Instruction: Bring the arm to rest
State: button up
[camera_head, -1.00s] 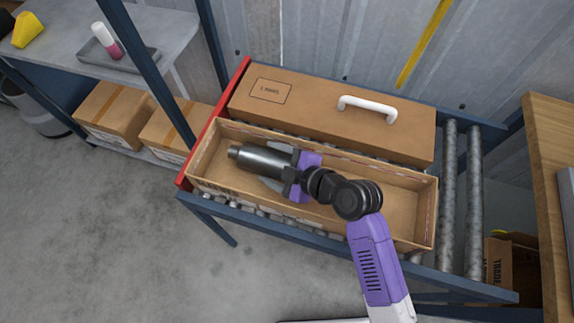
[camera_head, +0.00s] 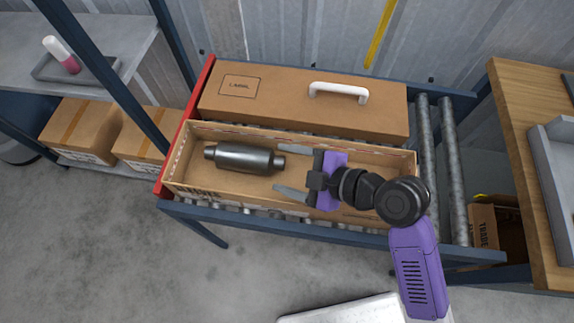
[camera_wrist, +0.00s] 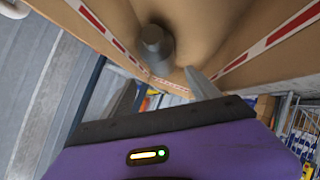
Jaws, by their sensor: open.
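A dark metal muffler (camera_head: 243,157) lies on its side in the left part of an open cardboard box (camera_head: 390,163). One end of the muffler also shows in the wrist view (camera_wrist: 154,44). My gripper (camera_head: 284,169) is open and empty, to the right of the muffler, with its fingers pointing left toward it. A gap shows between the fingertips and the muffler body. In the wrist view my two grey fingers (camera_wrist: 160,92) are spread apart. My arm reaches over the box's right half and hides part of its floor and front wall.
The box stands on a roller conveyor (camera_head: 452,180) with a blue frame and a red left end. Behind it is a closed box (camera_head: 300,103) with a white handle (camera_head: 338,92). A wooden table (camera_head: 535,180) stands at right. A shelf with a tray (camera_head: 75,68) is at left.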

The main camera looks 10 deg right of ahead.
dwell(0.4)
jog(key=w+d+r+m+t+h, duration=0.2)
jog(key=w+d+r+m+t, duration=0.2)
jog(key=m, duration=0.2)
jog(key=s+d+m+t+h, duration=0.3)
jog(key=s+d+m, duration=0.1)
jog(key=d+m, duration=0.2)
jog(key=s+d+r+m+h, duration=0.1)
jog(key=s+d+m+h, duration=0.1)
jog(key=s, duration=1)
jog(key=s+d+r+m+h, duration=0.2)
jog(key=s+m, duration=0.1)
jog(key=s, duration=0.9)
jog(key=shift+s+d+r, duration=0.15)
jog(key=shift+s+d, duration=0.15)
jog(key=shift+s, duration=0.1)
